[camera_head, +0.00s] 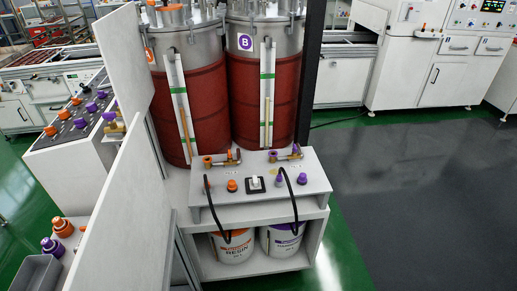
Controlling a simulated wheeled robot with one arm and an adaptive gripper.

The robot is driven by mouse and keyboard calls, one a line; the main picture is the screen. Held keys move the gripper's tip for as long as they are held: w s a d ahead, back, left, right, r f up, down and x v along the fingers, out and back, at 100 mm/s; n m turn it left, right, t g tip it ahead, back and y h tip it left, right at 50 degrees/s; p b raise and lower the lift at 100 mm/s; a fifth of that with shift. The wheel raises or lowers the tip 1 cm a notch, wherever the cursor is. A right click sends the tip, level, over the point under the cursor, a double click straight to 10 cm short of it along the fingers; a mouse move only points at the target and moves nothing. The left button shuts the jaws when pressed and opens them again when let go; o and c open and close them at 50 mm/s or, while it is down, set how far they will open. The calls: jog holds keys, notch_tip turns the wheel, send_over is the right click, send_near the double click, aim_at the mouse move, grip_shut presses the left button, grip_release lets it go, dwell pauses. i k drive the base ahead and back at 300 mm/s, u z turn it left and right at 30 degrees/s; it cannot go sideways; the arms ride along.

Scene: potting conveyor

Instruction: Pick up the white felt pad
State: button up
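I cannot make out a white felt pad with certainty. A small white piece (256,182) stands on a black square base (262,189) in the middle of the grey bench top (225,205); it is too small to tell whether it is felt. An orange knob (232,186) is to its left and a purple knob (279,181) to its right. My gripper is not in view.
Two tall red-wrapped tanks (190,105) stand behind the bench. Black hoses (291,195) run down to white buckets (283,240) on its lower shelf. White panels (128,215) block the left side. A grey bin (38,272) is at lower left. Dark floor (420,200) at right is clear.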

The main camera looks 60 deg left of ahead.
aim_at(254, 183)
jog(key=u, duration=2.1)
jog(key=i, duration=1.75)
jog(key=u, duration=0.35)
jog(key=k, duration=1.05)
jog(key=u, duration=1.3)
jog(key=i, duration=0.45)
jog(key=z, duration=0.3)
